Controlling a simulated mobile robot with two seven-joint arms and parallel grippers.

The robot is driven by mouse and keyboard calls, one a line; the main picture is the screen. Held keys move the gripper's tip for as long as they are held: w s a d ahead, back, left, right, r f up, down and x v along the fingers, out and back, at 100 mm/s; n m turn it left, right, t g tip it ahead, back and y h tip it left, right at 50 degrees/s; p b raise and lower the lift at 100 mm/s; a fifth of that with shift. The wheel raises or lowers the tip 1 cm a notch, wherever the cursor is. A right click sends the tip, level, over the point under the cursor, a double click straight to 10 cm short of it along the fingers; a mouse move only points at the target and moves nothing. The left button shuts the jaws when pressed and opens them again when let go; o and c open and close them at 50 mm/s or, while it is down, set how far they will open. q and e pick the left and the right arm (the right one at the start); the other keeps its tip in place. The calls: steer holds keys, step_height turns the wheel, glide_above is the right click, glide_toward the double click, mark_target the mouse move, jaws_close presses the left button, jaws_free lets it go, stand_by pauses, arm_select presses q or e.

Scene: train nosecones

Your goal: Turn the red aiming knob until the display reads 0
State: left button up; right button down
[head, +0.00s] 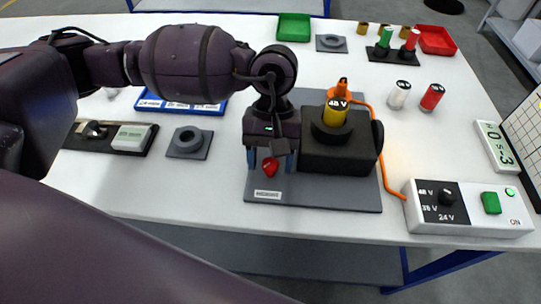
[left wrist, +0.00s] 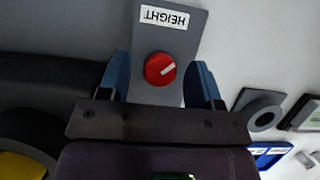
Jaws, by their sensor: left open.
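The red knob (head: 271,166), with a white pointer line, sits on a grey plate (head: 330,199) behind a white label. In the left wrist view the knob (left wrist: 160,70) shows with its label (left wrist: 164,17) reading HEIGHT. My left gripper (head: 271,161) is above it, open, its blue fingers on either side of the knob with gaps; it also shows in the left wrist view (left wrist: 161,78). My right gripper is not in view.
A black block (head: 335,157) holding an orange-tipped yellow cone (head: 336,108) stands right of my gripper. An orange cable (head: 385,175) runs to a white control box (head: 468,208) with a black dial and green switch. A grey ring holder (head: 189,142) lies left.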

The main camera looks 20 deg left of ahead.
arm_select(q)
steer(key=v, duration=1)
steer(key=shift+w+r, duration=0.15)
steer(key=shift+r, duration=0.2)
steer(key=shift+r+p, duration=0.1)
steer(key=shift+p, duration=0.2)
